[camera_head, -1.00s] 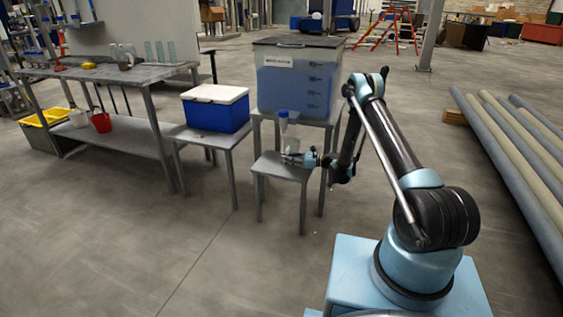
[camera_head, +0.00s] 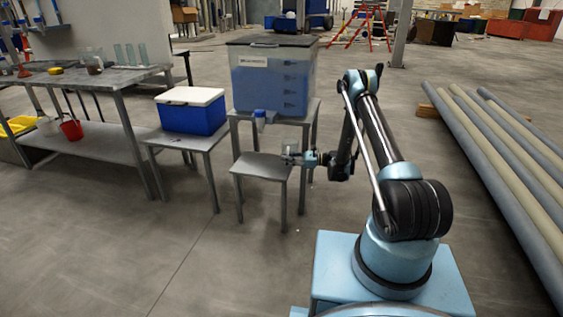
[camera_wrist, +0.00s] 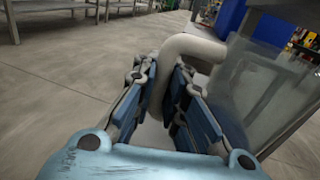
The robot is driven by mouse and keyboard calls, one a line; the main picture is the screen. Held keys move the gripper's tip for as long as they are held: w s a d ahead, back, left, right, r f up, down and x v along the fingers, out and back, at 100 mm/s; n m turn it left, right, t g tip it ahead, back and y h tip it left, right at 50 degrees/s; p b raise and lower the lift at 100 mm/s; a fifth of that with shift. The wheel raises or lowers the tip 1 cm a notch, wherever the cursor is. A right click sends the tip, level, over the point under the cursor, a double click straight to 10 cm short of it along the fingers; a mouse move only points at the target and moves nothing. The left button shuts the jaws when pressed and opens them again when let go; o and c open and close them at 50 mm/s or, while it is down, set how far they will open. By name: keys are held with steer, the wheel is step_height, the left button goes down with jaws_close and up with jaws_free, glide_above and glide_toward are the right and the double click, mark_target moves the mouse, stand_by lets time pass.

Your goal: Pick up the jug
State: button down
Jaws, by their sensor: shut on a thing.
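The jug is a clear, see-through vessel with a thick pale handle. In the wrist view the jug (camera_wrist: 258,88) fills the right side, and its handle runs between my finger pads. My gripper (camera_wrist: 162,78) is shut on that handle. In the head view my gripper (camera_head: 291,158) is at the right edge of the small grey stool (camera_head: 259,167), with the jug (camera_head: 296,150) small and faint beside it. The jug's base is hard to make out there, but it appears off the stool's top.
A large blue-filled tank (camera_head: 273,82) on a stand has a spout (camera_head: 261,118) over the small stool. A blue cooler (camera_head: 190,111) and a workbench (camera_head: 85,77) are on the left. Long pipes (camera_head: 500,150) lie on the right. The front floor is open.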

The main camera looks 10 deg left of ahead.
steer(key=shift+w+d, duration=0.2)
steer(key=shift+d, duration=1.25)
steer(key=shift+d, duration=0.1)
stand_by(1.4)
